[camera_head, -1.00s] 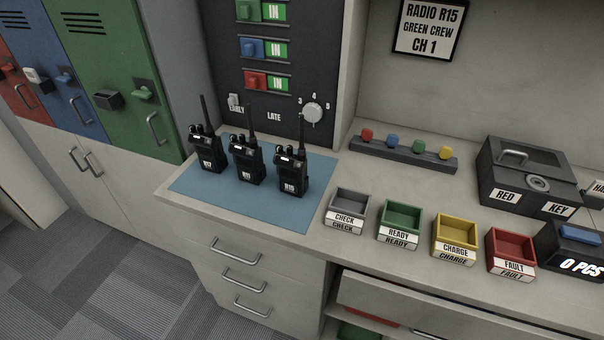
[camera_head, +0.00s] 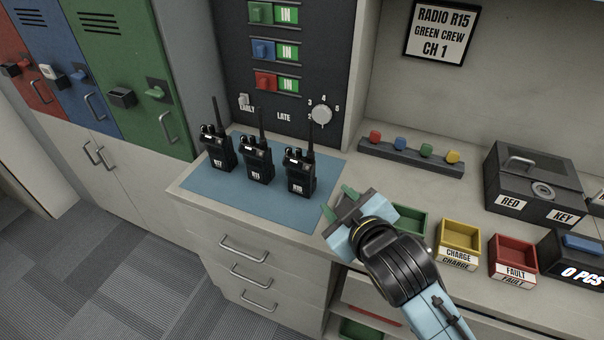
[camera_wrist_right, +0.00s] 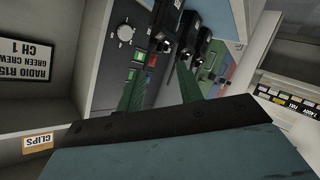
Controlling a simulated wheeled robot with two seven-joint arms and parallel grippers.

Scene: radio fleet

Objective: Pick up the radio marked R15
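Three black handheld radios stand upright in a row on a blue mat (camera_head: 215,190): a left one (camera_head: 217,150), a middle one (camera_head: 257,160) and a right one (camera_head: 300,172). Each has a small white front label, too small to read surely, so I cannot tell which is R15. My right gripper (camera_head: 339,203) is in front and to the right of the right radio, apart from it. Its two green fingers are spread and empty; they also show in the right wrist view (camera_wrist_right: 160,92), with dark radio parts (camera_wrist_right: 190,45) beyond them. My left gripper is out of view.
A sign (camera_head: 438,30) reads RADIO R15, GREEN CREW, CH 1. Green (camera_head: 411,219), yellow (camera_head: 461,234) and red (camera_head: 513,250) trays line the counter; my right gripper hides the grey CHECK tray. A wall panel (camera_head: 285,75) rises close behind the radios.

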